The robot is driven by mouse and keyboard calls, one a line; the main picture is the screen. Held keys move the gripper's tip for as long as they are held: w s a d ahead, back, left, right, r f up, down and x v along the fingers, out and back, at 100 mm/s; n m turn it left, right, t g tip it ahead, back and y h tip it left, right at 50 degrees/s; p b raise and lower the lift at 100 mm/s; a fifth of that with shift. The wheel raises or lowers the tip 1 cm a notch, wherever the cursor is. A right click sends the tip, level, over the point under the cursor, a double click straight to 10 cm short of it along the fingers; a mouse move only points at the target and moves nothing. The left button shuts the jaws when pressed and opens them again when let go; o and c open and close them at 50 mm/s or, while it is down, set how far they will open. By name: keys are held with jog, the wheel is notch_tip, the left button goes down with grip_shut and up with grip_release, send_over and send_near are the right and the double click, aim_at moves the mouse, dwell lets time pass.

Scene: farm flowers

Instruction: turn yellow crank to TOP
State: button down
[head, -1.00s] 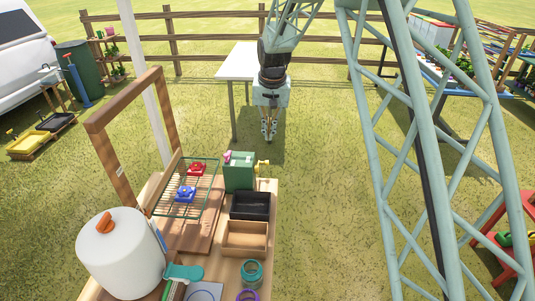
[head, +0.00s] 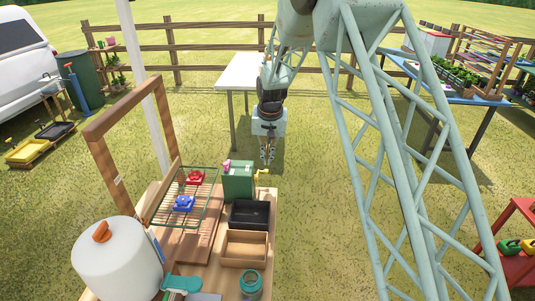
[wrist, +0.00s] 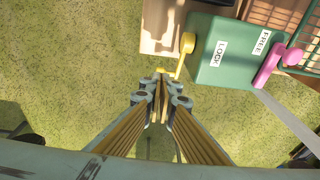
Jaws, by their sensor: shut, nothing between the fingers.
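The green box (head: 238,182) stands at the far right corner of the wooden bench; it also shows in the wrist view (wrist: 228,62). The yellow crank (head: 261,174) is on its right side in the head view. In the wrist view the crank (wrist: 187,43) has a round-ended handle and a shaft running down toward my fingertips. My gripper (head: 267,158) is shut and empty, just beyond the crank. In the wrist view its fingertips (wrist: 161,76) are close to the crank's lower end; contact cannot be told. No TOP mark is readable.
A pink lever (wrist: 268,66) sits on the box beside the FREE and LOCK labels. A black tray (head: 249,214), a wooden tray (head: 245,249) and a wire rack (head: 180,197) with red and blue items are nearby.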

aim_at(267, 171)
jog(key=shift+x, duration=2.3)
jog(key=shift+s, duration=0.1)
jog(key=shift+f+g+p, duration=0.4)
jog(key=shift+g+p, duration=0.4)
jog(key=shift+p, duration=0.05)
